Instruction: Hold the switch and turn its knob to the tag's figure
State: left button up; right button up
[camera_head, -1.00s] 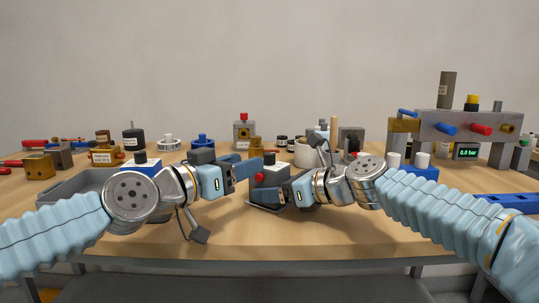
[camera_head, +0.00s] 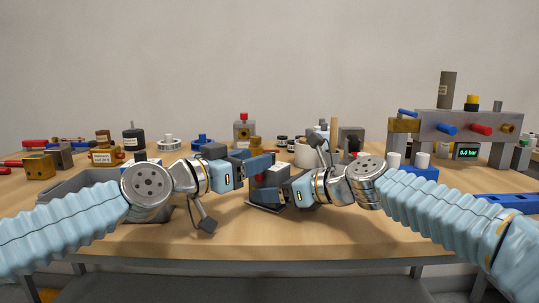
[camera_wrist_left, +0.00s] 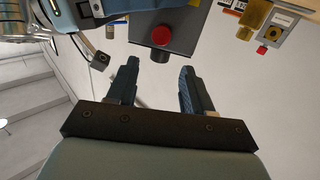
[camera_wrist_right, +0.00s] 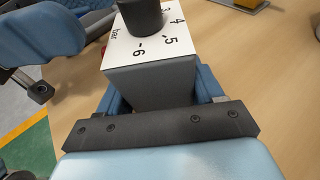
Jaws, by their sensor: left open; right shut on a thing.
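The switch (camera_head: 269,180) is a grey block held above the front middle of the table. In the right wrist view its white face (camera_wrist_right: 122,52) carries the figures 4, 5 and 6 and the word bar around a dark knob (camera_wrist_right: 142,14). My right gripper (camera_head: 283,192) is shut on the block's sides. My left gripper (camera_head: 262,162) is open and empty, close to the top of the switch. In the left wrist view a grey block with a red button (camera_wrist_left: 161,36) lies beyond the open fingers. Labels (camera_head: 104,157) are too small to read.
A grey tray (camera_head: 62,190) stands at the left. Several brass and dark parts line the table's back. At the right stands a grey manifold (camera_head: 470,122) with a display (camera_head: 466,151) reading 0.0 bar and a blue block (camera_head: 505,201). The table's front is clear.

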pick_arm(q)
jog(key=shift+x, duration=2.85)
